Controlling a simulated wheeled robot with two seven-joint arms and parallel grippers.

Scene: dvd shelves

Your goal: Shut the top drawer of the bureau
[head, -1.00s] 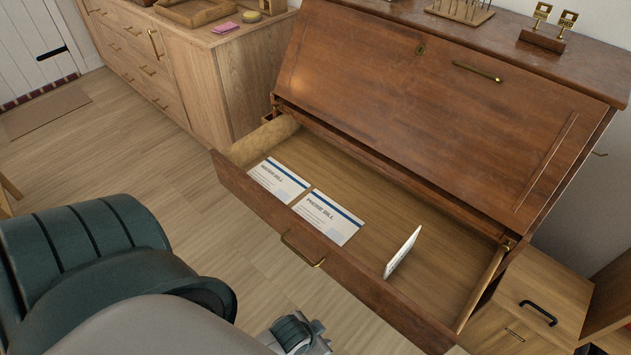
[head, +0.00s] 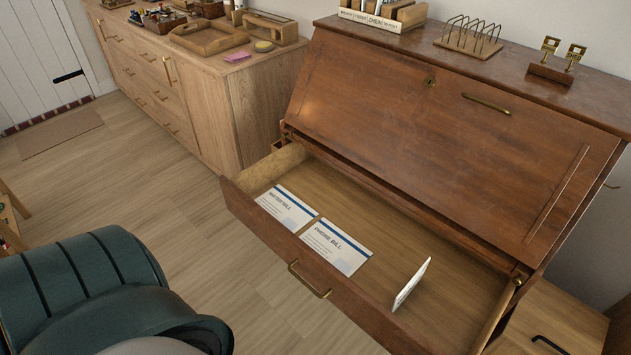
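The wooden bureau (head: 430,130) stands at centre right in the head view, its slanted lid closed. Its top drawer (head: 290,258) is pulled well out below the lid. A brass handle (head: 309,281) is on the drawer's front. Inside lie a water bill (head: 286,208) and a phone bill (head: 335,246), side by side and flat. A third white card or envelope (head: 411,284) stands tilted near the drawer's front right. Neither of my grippers is in view.
A light oak sideboard (head: 240,105) with trays and small items stands at the back left. A letter rack (head: 470,38) and brass pieces (head: 552,66) sit on the bureau's top. A small wooden cabinet (head: 550,318) is at lower right.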

